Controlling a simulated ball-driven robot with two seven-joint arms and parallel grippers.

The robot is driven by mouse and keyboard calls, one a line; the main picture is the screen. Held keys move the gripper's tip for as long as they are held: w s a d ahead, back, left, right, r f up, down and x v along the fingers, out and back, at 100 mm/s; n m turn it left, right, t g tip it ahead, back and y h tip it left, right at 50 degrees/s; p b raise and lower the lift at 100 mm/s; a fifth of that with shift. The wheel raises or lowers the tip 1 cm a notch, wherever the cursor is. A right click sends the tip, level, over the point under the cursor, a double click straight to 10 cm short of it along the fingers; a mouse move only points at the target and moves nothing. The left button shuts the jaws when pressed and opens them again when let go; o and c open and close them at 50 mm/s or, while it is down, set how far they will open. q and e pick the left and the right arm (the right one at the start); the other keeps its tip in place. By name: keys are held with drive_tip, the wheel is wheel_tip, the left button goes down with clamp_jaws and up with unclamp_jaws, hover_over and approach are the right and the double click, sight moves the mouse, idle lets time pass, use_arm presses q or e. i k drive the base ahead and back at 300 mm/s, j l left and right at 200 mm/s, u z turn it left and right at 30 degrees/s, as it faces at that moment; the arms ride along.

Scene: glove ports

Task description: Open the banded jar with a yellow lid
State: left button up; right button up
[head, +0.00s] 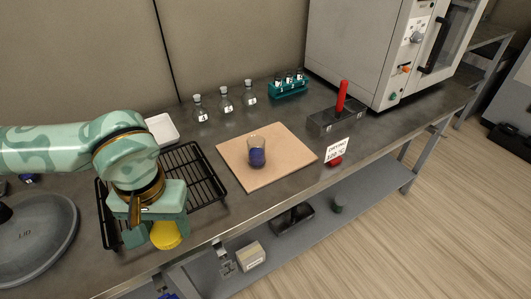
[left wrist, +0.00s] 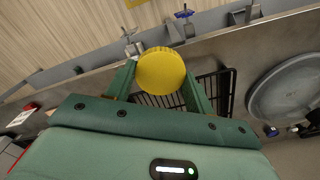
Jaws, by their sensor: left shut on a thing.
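My left gripper (head: 158,230) is shut on a yellow round lid (head: 167,236), held over the front edge of the black wire rack. In the left wrist view the lid (left wrist: 160,71) sits between the two green fingers (left wrist: 159,88). A clear glass jar with a dark blue lower part (head: 257,153) stands upright on a tan board (head: 290,166), to the right of my left gripper and apart from it. No lid shows on the jar, and its top looks open. My right gripper is in neither view.
The wire rack (head: 207,190) lies on the grey bench, with a large round grey lid (head: 35,238) at its left. Several stoppered flasks (head: 225,100) and a teal vial rack (head: 289,86) stand behind. A metal block with a red handle (head: 342,97) and a sign (head: 337,150) are right of the board.

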sight(256, 144)
drive_tip(key=j+z, duration=0.35)
drive_tip(key=j, duration=0.2)
drive_tip(key=j+z, duration=0.3)
drive_tip(key=j, duration=0.25)
drive_tip(key=i+l+z, duration=0.1)
drive_tip(key=i+z, duration=0.4)
